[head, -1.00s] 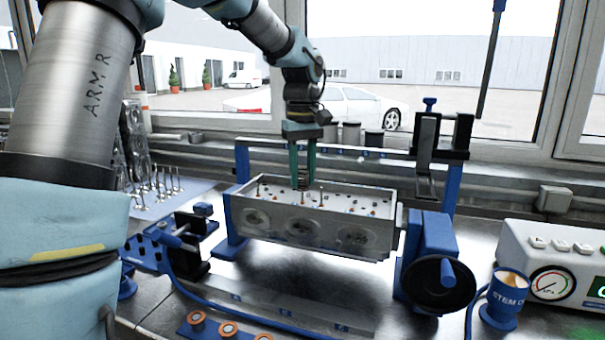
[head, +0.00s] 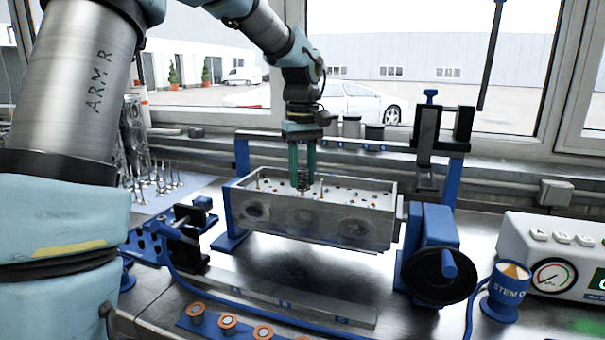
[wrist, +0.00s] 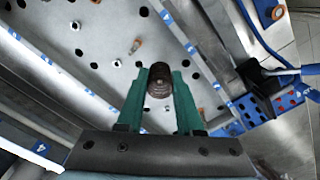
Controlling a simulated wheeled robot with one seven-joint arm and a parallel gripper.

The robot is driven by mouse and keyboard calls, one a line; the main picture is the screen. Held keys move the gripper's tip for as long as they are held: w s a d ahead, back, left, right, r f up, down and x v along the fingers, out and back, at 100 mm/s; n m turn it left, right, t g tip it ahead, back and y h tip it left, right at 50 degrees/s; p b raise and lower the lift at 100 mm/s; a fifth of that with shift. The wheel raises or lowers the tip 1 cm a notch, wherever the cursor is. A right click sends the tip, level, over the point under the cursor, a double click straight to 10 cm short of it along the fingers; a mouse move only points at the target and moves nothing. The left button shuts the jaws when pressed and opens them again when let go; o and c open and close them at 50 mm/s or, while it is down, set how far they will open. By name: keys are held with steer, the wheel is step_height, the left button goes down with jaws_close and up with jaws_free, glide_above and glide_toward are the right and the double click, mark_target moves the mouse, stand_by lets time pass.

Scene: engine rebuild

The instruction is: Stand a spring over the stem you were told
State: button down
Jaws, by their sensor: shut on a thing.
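The dark coil spring (head: 303,181) is held upright between the green fingers of my gripper (head: 304,186), low over the cylinder head (head: 320,232). In the wrist view the spring (wrist: 158,83) sits between the fingertips of my gripper (wrist: 160,70). The cylinder head's top also fills much of the wrist view (wrist: 110,20). One valve stem (head: 258,183) stands left of the spring and another (head: 321,190) just right of it. The stem beneath the spring is hidden, so I cannot tell whether the spring is around it.
A blue stand frame (head: 240,160) surrounds the head, with a black handwheel (head: 440,278) at right. Loose valves (head: 150,182) stand at left. A blue strip with orange-topped rings (head: 228,322) lies in front. A blue cup (head: 503,295) and a gauge box (head: 555,262) are at right.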

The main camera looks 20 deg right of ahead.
steer(key=shift+f+b, duration=0.35)
steer(key=shift+f, duration=0.3)
steer(key=shift+c, duration=2.4)
jaws_free()
